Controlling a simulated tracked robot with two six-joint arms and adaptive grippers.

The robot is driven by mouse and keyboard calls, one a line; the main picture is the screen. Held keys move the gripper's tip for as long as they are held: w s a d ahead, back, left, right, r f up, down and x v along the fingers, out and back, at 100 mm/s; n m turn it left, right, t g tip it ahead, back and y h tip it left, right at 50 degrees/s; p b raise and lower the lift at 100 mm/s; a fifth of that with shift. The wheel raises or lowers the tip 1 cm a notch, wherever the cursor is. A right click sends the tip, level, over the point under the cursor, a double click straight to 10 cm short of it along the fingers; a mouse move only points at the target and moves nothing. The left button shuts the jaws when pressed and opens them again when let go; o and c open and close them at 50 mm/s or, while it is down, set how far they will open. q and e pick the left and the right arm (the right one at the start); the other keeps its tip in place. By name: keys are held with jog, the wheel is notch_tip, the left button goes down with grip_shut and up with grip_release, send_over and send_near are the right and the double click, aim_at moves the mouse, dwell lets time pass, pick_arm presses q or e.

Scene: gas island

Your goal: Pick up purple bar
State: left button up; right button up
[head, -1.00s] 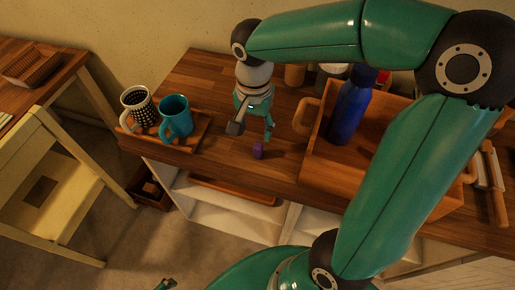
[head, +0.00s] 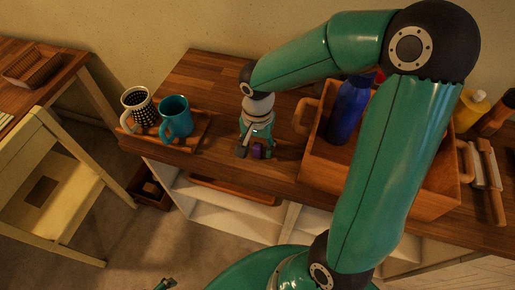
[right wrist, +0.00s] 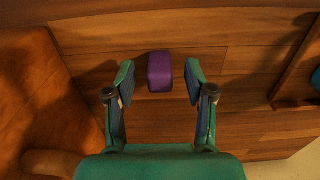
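The purple bar (right wrist: 160,72) is a small block standing on the wooden counter. In the right wrist view it sits between the two fingertips of my right gripper (right wrist: 158,80), with a gap on each side. The fingers are open and do not touch it. In the head view the purple bar (head: 257,151) shows at the tips of my right gripper (head: 252,153), partly hidden by it. Only a small tip of what seems to be my left gripper (head: 166,284) shows at the bottom edge of the head view.
A wooden crate (head: 395,192) holding a blue bottle (head: 348,112) stands right of my right gripper. A tray (head: 190,143) with a patterned mug (head: 138,106) and a teal mug (head: 176,118) is to the left. The counter's front edge is close to the bar.

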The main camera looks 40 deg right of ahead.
aim_at(257, 145)
grip_shut()
jog(key=shift+r, duration=0.1)
notch_tip(257, 145, up, 20)
jog(key=shift+p, duration=0.45)
dwell(0.4)
